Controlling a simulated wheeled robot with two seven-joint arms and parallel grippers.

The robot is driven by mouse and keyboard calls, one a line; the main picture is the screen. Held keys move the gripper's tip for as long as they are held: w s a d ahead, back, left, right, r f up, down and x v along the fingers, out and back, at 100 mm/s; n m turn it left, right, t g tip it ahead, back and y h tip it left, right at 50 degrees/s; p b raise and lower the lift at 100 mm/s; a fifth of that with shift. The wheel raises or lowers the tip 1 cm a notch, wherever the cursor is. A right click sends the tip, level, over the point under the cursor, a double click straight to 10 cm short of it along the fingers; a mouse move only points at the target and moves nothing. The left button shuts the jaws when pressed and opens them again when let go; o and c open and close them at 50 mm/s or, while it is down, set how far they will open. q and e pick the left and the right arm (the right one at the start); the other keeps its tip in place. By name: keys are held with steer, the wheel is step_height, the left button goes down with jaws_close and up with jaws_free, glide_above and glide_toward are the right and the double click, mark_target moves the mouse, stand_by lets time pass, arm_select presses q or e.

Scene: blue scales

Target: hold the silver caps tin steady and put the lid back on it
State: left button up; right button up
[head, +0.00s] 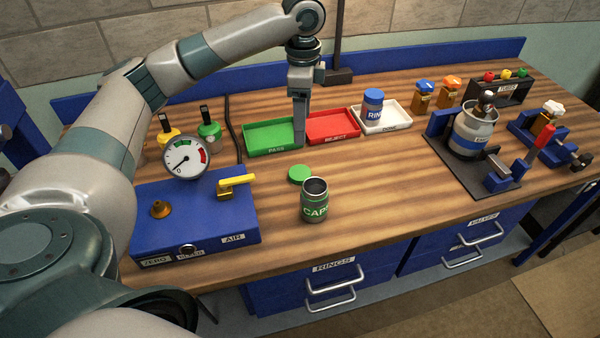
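The caps tin (314,205) stands upright and open on the bench near its front edge. It has a dark grey-green body, a bare metal rim and a green CAPS label. A round green lid (299,174) lies flat on the wood just behind and left of the tin, apart from it. My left gripper (300,142) points down behind the lid and tin, in front of the join between the green and red trays in the picture. Its fingers overlap from this angle, so their opening is unclear; I see nothing held. My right gripper is out of view.
Green (262,152), red (345,137) and white (404,127) trays stand behind; a blue-lidded jar (373,102) is in the white one. A blue gauge box (200,228) stands left, a clamp stand (470,165) right. Wood right of the tin is clear.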

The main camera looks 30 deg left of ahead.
arm_select(q)
steer(key=p, duration=0.3)
glide_above(304, 172)
steer(key=f, duration=1.1)
steer(key=shift+s+a+f, duration=0.15)
steer(key=shift+s+a, duration=0.05)
steer(key=shift+s, duration=0.05)
steer(key=shift+d+f+p, duration=0.1)
steer(key=shift+f+p, duration=0.35)
steer(key=shift+f, duration=0.1)
step_height(304, 172, down, 3)
steer(key=shift+w+d+f+p, duration=0.1)
steer(key=shift+p, duration=0.55)
steer(key=shift+f, duration=0.45)
steer(key=c, duration=1.1)
